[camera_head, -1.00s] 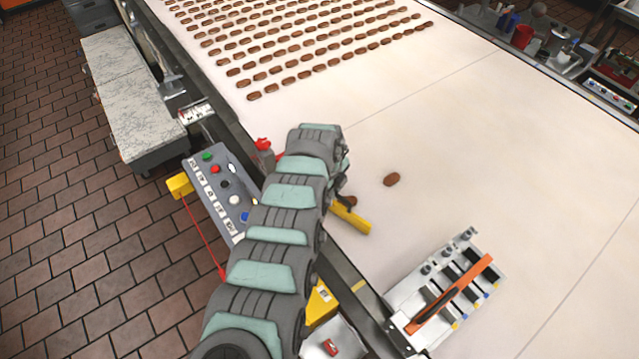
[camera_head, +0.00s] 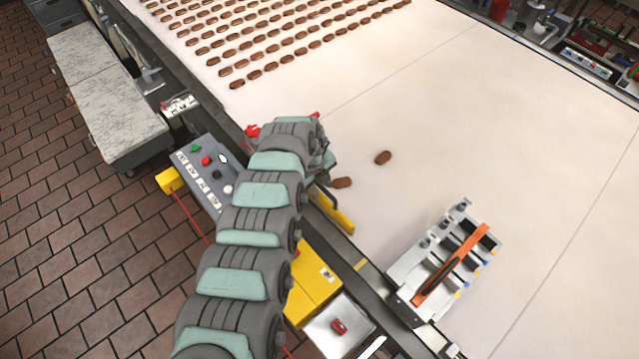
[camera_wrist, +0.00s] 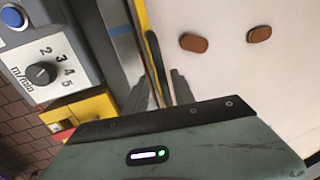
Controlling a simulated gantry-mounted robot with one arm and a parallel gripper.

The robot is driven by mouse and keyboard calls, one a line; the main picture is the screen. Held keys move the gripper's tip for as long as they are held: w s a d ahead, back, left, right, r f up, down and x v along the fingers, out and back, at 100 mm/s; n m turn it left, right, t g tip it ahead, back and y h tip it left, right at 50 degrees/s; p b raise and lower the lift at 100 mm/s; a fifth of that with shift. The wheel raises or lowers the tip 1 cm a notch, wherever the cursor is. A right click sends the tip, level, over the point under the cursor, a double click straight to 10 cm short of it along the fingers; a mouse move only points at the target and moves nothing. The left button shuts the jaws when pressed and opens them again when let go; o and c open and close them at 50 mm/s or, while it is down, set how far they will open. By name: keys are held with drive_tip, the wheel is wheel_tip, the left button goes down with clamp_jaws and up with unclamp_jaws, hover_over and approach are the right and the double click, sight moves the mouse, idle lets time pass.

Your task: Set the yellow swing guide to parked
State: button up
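The yellow swing guide (camera_head: 336,215) is a yellow bar at the near-left edge of the white belt, lying nearly parallel to that edge. The arm hides its upper end. In the wrist view the guide (camera_wrist: 143,22) runs down as a thin yellow strip with a black strip beside it, into the space between my fingers. My gripper (camera_wrist: 162,88) has its two dark fingers apart, one on each side of the guide. I cannot tell whether either finger touches it. In the head view my gripper (camera_head: 322,170) is partly hidden by its own wrist at the guide's upper end.
Two brown pieces (camera_head: 383,157) lie loose on the belt near my gripper. A grey control panel (camera_head: 207,175) with buttons stands left of the arm. A metal rack with an orange bar (camera_head: 452,265) sits at the lower right. The belt's middle (camera_head: 480,150) is clear.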

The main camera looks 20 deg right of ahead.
drive_tip(key=r, duration=0.3)
drive_tip(key=a+r, duration=0.1)
drive_tip(key=r, duration=0.3)
drive_tip(key=s+r+b, duration=0.1)
drive_tip(key=r, duration=0.2)
drive_tip(key=shift+a+r, duration=0.3)
drive_tip(key=shift+a, duration=0.1)
drive_tip(key=shift+w, duration=0.1)
